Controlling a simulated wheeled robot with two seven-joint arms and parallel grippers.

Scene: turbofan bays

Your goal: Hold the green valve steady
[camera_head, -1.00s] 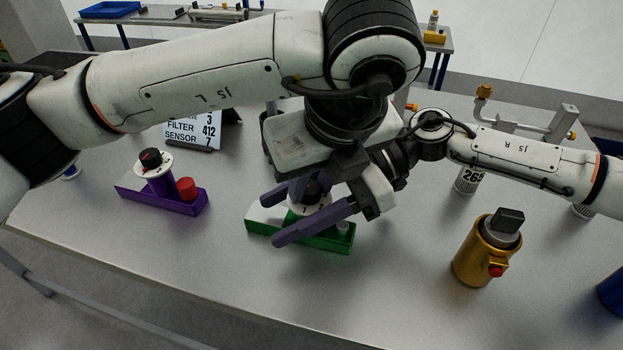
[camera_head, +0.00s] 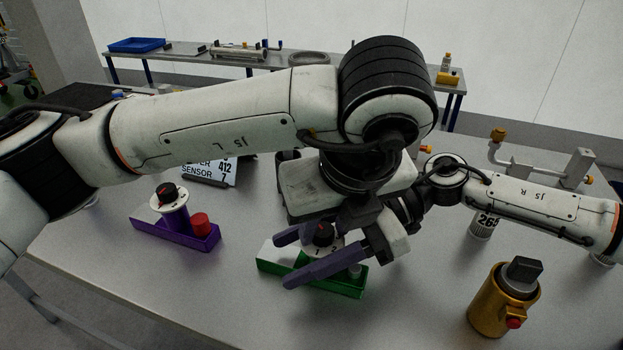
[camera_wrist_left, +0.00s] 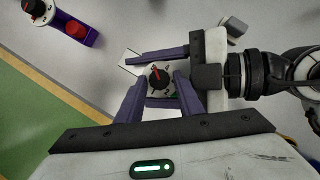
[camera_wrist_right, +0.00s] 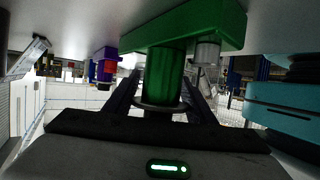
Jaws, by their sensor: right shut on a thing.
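The green valve stands upright on the table: a long green base (camera_head: 345,285), a green stem (camera_wrist_right: 163,75) and a white numbered dial with a black, red-marked knob (camera_head: 324,234). My right gripper (camera_head: 282,262) reaches in from the right, its purple fingers on either side of the stem below the dial; it is shut on the valve. In the right wrist view the stem stands between its fingers. My left gripper (camera_wrist_left: 160,82) points down from above, open, with a finger on each side of the knob and a gap visible. In the head view its own hand mostly hides its fingers.
A purple valve (camera_head: 177,230) with a red cap stands to the left. A gold cylinder (camera_head: 503,305) with a black top stands to the right. A sign (camera_head: 215,172) is behind. The table front between the green valve and gold cylinder is clear.

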